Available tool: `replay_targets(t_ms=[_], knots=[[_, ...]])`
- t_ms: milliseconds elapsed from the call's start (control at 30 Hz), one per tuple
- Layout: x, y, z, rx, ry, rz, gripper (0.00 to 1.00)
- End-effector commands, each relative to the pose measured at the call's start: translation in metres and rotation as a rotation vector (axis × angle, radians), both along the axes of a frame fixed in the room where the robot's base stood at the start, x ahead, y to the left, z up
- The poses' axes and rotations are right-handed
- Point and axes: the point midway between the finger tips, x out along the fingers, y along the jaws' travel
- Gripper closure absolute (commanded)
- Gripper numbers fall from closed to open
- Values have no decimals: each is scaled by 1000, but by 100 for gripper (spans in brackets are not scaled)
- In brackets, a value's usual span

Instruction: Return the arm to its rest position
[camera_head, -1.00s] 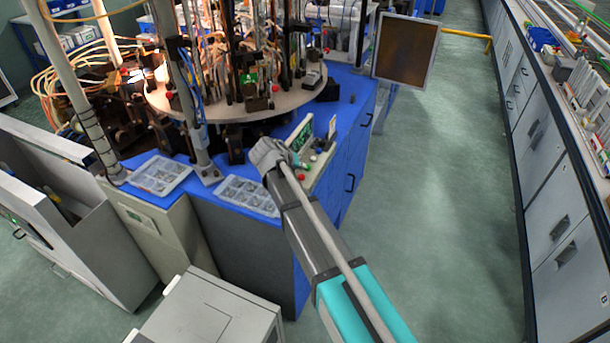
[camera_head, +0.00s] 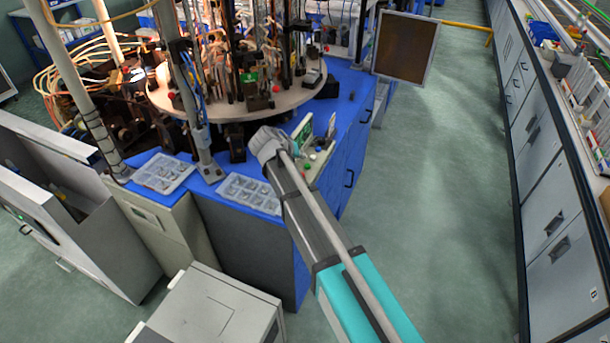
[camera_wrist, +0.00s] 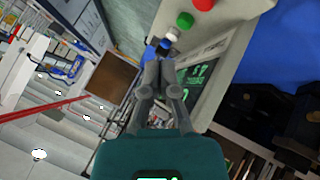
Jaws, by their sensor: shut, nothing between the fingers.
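My arm reaches up from the bottom right in the head view, over the right side of the blue machine bench. Its end is beside the control panel (camera_head: 318,156) and hides part of it. In the wrist view my gripper (camera_wrist: 158,66) is shut, with its grey fingers together and nothing between them. The fingertips point toward the panel face, which also shows in the wrist view (camera_wrist: 206,68) with its red, green, white and blue buttons. I cannot tell the exact gap between the fingertips and the panel.
The round turntable (camera_head: 235,108) with rods and burners stands behind the arm on the blue bench (camera_head: 351,103). A grey cabinet (camera_head: 212,308) stands in front. Clear green floor (camera_head: 440,190) lies to the right, before white drawers.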

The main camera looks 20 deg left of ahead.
Motion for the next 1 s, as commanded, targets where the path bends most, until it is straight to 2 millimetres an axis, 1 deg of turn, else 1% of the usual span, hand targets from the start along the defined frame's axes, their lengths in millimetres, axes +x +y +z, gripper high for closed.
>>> replay_targets(t_ms=[433,567,667,767,867,900,967,1000], knots=[[0,0,0,0,0,0,100],[0,-8,-1,2,8,-7,100],[1,-22,-2,3,26,-22,100],[2,-47,-4,7,56,-46,100],[1,-79,-8,16,97,-75,100],[1,-94,-9,20,115,-89,100],[-1,-116,-12,28,146,-111,100],[-2,-131,-13,35,166,-124,100]])
